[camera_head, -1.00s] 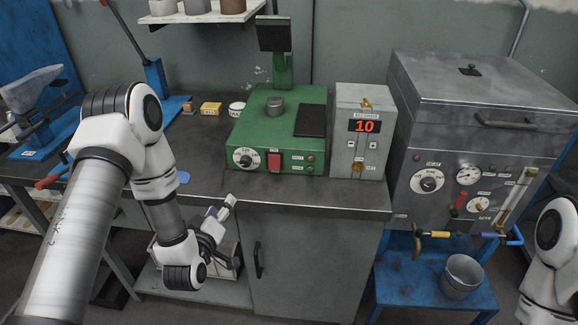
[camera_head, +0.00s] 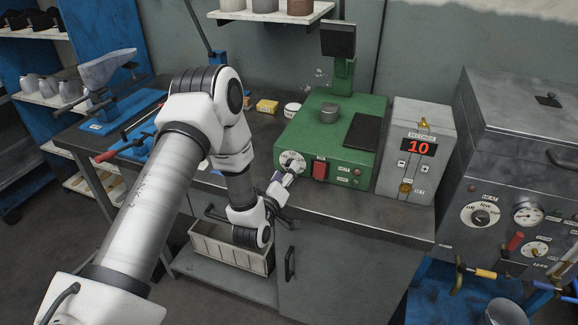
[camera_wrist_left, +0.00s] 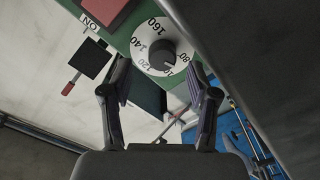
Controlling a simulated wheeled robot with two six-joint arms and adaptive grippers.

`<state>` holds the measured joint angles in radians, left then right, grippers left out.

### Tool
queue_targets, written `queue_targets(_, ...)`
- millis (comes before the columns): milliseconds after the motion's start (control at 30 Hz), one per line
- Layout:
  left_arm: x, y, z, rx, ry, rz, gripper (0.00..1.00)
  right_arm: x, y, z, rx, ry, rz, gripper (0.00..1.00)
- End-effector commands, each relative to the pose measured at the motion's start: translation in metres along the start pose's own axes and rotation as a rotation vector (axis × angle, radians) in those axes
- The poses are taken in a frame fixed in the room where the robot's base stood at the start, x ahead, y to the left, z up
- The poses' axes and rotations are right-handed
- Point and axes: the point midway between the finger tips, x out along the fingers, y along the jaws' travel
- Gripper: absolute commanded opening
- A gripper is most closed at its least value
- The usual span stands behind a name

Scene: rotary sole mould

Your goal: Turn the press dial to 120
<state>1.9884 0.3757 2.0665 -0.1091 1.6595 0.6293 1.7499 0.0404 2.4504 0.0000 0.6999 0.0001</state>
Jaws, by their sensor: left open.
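The press dial (camera_head: 292,162) is a white disc with a black knob on the left front of the green press (camera_head: 307,138). In the left wrist view the dial (camera_wrist_left: 141,58) shows numbers including 160, 140, 120 and 80. A pale mark on the knob (camera_wrist_left: 162,52) points toward the lower right, between 120 and 80; its exact reading is unclear. My left gripper (camera_head: 287,178) is just in front of the dial. In the left wrist view its fingers (camera_wrist_left: 161,80) are spread apart and empty, with the dial beyond their tips. My right gripper is not seen.
A red switch (camera_head: 320,170) sits right of the dial. A grey box with a red "10" display (camera_head: 419,147) stands beside the press. A yellow block (camera_head: 267,106) and white cup (camera_head: 292,110) lie behind left. A grey oven (camera_head: 520,130) is at right.

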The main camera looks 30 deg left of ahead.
Motion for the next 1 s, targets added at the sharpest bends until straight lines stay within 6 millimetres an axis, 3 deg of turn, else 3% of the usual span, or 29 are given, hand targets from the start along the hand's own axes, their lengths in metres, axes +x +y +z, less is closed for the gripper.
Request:
queue_targets(167,0.022,0.0,0.0,0.001,-0.001,0.0,0.6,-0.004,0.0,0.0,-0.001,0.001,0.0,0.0)
queue_targets(400,0.025,-0.001,0.001,0.0,-0.002,-0.001,0.6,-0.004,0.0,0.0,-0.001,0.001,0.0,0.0)
queue_targets(467,0.025,-0.001,0.001,0.0,-0.001,-0.001,0.42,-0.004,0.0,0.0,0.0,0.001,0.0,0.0)
queue_targets(567,0.024,-0.001,0.001,0.0,-0.001,-0.001,0.06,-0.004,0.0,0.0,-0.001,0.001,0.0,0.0)
queue_targets(600,0.024,-0.001,0.001,0.0,-0.001,-0.001,0.0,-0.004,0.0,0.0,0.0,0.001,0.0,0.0)
queue_targets(1000,0.024,0.0,0.0,0.036,-0.001,-0.001,0.0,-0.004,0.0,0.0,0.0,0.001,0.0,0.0)
